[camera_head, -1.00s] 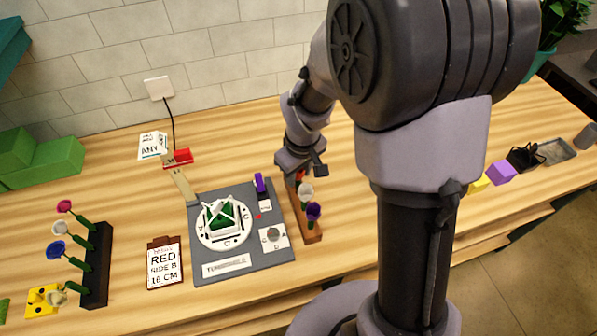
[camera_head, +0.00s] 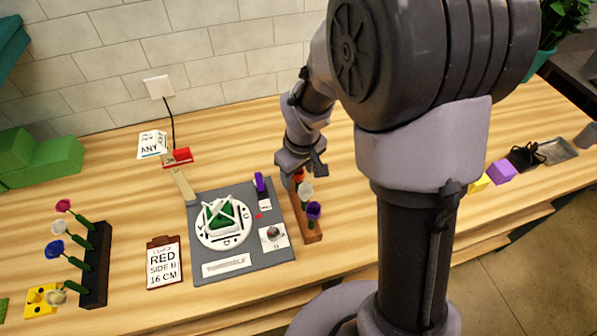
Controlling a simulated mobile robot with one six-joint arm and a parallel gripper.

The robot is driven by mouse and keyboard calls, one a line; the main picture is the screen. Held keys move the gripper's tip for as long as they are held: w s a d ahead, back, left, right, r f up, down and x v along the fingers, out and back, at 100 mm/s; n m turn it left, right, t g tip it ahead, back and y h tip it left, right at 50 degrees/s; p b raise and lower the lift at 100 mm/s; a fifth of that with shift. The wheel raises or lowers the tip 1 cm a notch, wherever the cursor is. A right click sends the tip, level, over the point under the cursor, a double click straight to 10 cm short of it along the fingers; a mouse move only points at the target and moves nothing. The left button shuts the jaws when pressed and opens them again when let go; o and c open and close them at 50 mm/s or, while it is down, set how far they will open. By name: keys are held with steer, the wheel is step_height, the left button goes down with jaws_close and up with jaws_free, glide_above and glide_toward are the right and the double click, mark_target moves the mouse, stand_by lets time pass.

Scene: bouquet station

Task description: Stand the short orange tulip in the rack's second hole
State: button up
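An orange flower (camera_head: 299,176), probably the tulip, shows at the far end of the brown wooden rack (camera_head: 311,238), just under my gripper (camera_head: 300,168). Its stem and foot are mostly hidden, so I cannot tell whether it sits in a hole or is held. A white flower (camera_head: 306,190) and a purple flower (camera_head: 314,210) stand nearer in the same rack. My gripper points down over the rack's far end. Its fingertips are too small and covered to tell open from shut.
A grey board with a round white turntable (camera_head: 223,222) lies left of the rack. A dark rack (camera_head: 97,265) with several flowers stands at the far left. A clipboard card (camera_head: 163,262) lies between them. Purple and yellow blocks and a tray (camera_head: 557,151) are at the right.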

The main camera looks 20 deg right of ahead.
stand_by(0.6)
steer(key=shift+s+r+p, duration=0.2)
steer(key=shift+r+p, duration=0.6)
steer(key=shift+r, duration=0.3)
steer(key=shift+s+r+p, duration=0.2)
steer(key=shift+r+p, duration=0.6)
steer(key=shift+r, duration=0.25)
steer(key=shift+s+r+p, duration=0.2)
steer(key=shift+r+p, duration=0.6)
steer(key=shift+r, duration=0.3)
steer(key=o, duration=0.6)
steer(key=shift+c, duration=0.2)
